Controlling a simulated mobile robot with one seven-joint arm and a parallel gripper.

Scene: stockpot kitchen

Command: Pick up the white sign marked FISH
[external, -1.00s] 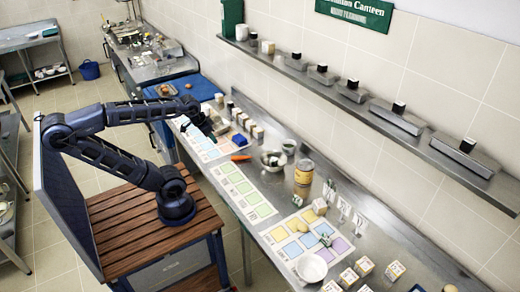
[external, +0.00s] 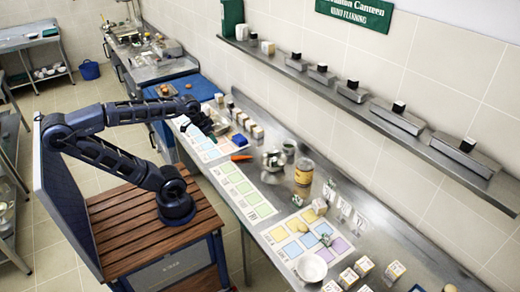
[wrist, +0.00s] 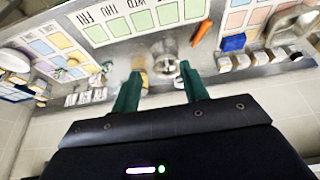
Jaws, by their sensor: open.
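Several small white signs (external: 345,208) stand in a row on the steel counter, right of the tan can, in the external view. In the wrist view the white signs (wrist: 86,97) are left of my gripper. Their lettering is too small to read, so I cannot tell which one is marked FISH. My gripper (wrist: 160,88) is open, its two green fingers apart with nothing held between them. In the external view my gripper (external: 208,122) is over the far part of the counter, well apart from the signs.
The tan can (external: 304,172) and a metal bowl (external: 273,160) stand between my gripper and the signs. An orange object (external: 241,157), a blue block (wrist: 233,42) and several small cubes (wrist: 259,56) are near my gripper. A steel shelf (external: 375,122) runs along the wall above.

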